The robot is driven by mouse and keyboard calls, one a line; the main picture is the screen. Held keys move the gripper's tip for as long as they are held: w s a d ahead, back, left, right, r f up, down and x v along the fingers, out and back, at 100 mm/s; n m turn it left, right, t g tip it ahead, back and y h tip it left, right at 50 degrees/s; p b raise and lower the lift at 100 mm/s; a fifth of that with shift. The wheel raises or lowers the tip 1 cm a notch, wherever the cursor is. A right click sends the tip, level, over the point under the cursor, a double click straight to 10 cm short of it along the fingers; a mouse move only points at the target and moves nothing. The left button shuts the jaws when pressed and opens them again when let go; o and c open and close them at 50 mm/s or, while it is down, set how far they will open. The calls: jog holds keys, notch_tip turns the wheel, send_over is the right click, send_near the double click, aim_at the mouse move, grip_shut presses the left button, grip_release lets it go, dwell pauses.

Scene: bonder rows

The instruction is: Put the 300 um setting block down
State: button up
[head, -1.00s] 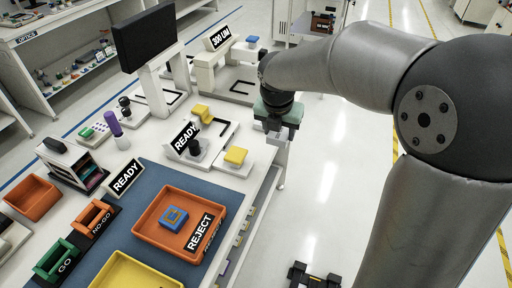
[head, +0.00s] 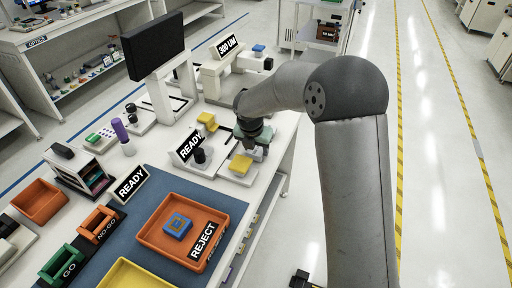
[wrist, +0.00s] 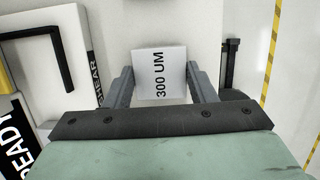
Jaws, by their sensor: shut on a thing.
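The 300 um setting block (wrist: 160,72) is a pale block marked "300 UM", held between the two fingers in the wrist view. My gripper (wrist: 161,88) is shut on it. In the head view my gripper (head: 252,140) is over the white bench, just behind the yellow block (head: 240,165) on its white plate. The held block cannot be made out there. In the wrist view a white surface lies around and below the block; I cannot tell whether the block touches it.
A READY sign (head: 188,145) and a dark round knob (head: 201,158) stand left of my gripper. Another yellow block (head: 207,121) is behind them. A plate with a black L-shaped bracket (wrist: 55,55) lies left in the wrist view.

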jog(key=shift+f, duration=0.2)
jog(key=o, duration=1.2)
jog(key=shift+c, duration=0.2)
